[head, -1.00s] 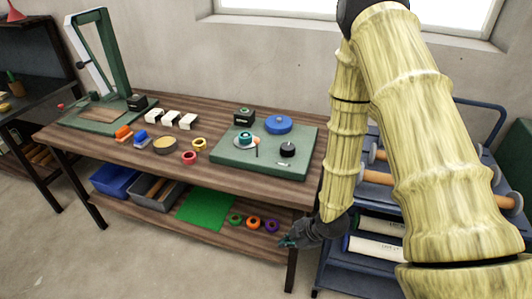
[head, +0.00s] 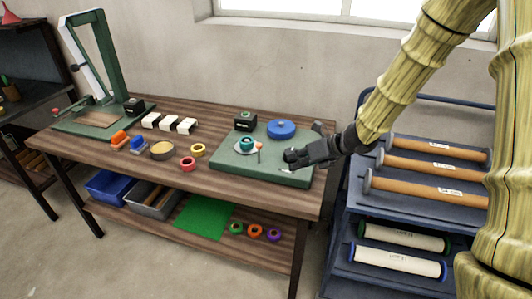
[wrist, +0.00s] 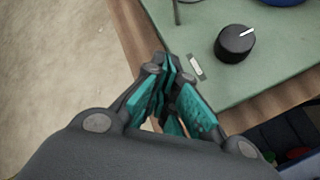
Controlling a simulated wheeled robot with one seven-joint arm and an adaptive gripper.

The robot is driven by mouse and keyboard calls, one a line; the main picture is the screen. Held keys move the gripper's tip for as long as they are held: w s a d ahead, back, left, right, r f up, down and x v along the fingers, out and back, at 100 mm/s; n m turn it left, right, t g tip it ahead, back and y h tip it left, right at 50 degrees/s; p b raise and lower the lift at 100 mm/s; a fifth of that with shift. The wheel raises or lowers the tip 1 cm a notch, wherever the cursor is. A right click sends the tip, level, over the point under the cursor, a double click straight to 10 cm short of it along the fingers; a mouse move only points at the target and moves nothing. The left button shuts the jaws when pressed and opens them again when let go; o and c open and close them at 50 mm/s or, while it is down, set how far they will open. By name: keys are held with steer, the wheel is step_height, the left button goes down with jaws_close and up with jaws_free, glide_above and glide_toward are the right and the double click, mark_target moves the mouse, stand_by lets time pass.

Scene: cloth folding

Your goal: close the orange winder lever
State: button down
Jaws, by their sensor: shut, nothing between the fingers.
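The orange winder lever (head: 259,147) is a small thin upright piece on the green board (head: 228,170), just right of a teal spool (head: 246,144) on a pale disc. My gripper (head: 289,160) is over the board's front right part, to the right of the lever and apart from it. In the wrist view my gripper's teal fingers (wrist: 172,80) are together and empty, above the board's edge by a small pale label (wrist: 196,67). A black knob (wrist: 236,43) with a white mark stands just beyond. The lever's orange tip does not show in the wrist view.
A blue round lid (head: 281,129) and a black box (head: 245,121) stand at the board's back. Tape rings (head: 187,163) and white-black blocks (head: 169,123) lie left on the wooden table. A blue rack (head: 350,225) with rolls stands right.

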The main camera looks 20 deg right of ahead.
mark_target(259, 155)
steer(key=shift+w+d+r+n, duration=0.2)
steer(key=shift+w+r+n, duration=0.2)
steer(key=shift+w+n, duration=0.2)
steer(key=shift+a, duration=0.15)
steer(key=p+x, duration=0.1)
steer(key=x, duration=0.8)
steer(key=shift+a+f, duration=0.15)
steer(key=shift+a, duration=0.05)
steer(key=shift+w+a+r+p, duration=0.1)
steer(key=shift+w+r+p, duration=0.2)
steer(key=shift+w, duration=0.2)
steer(key=shift+w+a+r+p, duration=0.1)
steer(key=shift+w+r+p, duration=0.05)
steer(key=shift+w+p, duration=0.3)
steer(key=shift+w+a+r+p, duration=0.1)
steer(key=shift+w+r+p, duration=0.1)
steer(key=shift+w, duration=0.3)
steer(key=shift+w+a+r+p, duration=0.1)
steer(key=shift+w+r+p, duration=0.1)
steer(key=shift+w, duration=0.3)
